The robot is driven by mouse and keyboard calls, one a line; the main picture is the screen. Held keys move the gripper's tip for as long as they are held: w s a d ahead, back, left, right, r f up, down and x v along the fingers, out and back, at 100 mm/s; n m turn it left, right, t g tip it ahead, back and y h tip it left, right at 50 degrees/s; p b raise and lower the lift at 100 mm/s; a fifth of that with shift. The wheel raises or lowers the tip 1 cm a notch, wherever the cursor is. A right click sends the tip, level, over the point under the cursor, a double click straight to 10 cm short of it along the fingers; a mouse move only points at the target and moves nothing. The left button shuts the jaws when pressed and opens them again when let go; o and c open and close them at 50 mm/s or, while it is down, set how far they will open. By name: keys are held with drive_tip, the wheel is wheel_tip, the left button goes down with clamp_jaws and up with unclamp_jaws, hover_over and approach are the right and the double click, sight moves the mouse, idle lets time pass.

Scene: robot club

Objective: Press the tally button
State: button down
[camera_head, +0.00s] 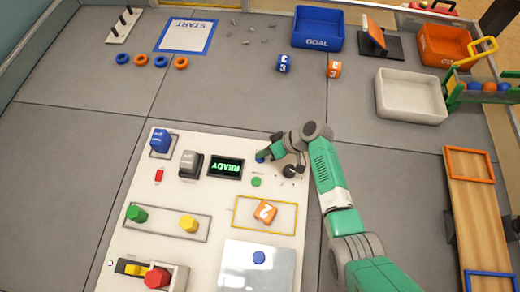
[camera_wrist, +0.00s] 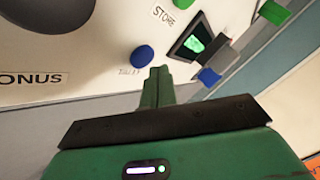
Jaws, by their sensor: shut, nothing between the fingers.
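The tally button is a round blue button (camera_wrist: 143,55) with a small "TALLY" label beside it on the white panel in the wrist view. In the head view the blue button (camera_head: 260,160) shows only partly, close by my fingertips. My gripper (camera_wrist: 159,72) is shut and empty. Its fingertips are just below and right of the button in the wrist view; whether they touch the panel or button I cannot tell. In the head view my gripper (camera_head: 267,154) reaches down over the panel's right upper part.

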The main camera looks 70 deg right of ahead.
sight(263, 159)
idle(0.8)
drive_tip(key=shift+f+b, duration=0.4)
drive_tip(key=shift+f, duration=0.05)
drive_tip(key=shift+f+b, duration=0.4)
drive_tip(key=shift+f, duration=0.05)
idle(0.5)
drive_tip(key=shift+r+p, duration=0.75)
drive_tip(key=shift+r, duration=0.1)
wheel_tip(263, 159, up, 5)
drive_tip(key=p, duration=0.4)
drive_tip(key=shift+r+p, duration=0.15)
drive_tip(key=shift+p, duration=0.15)
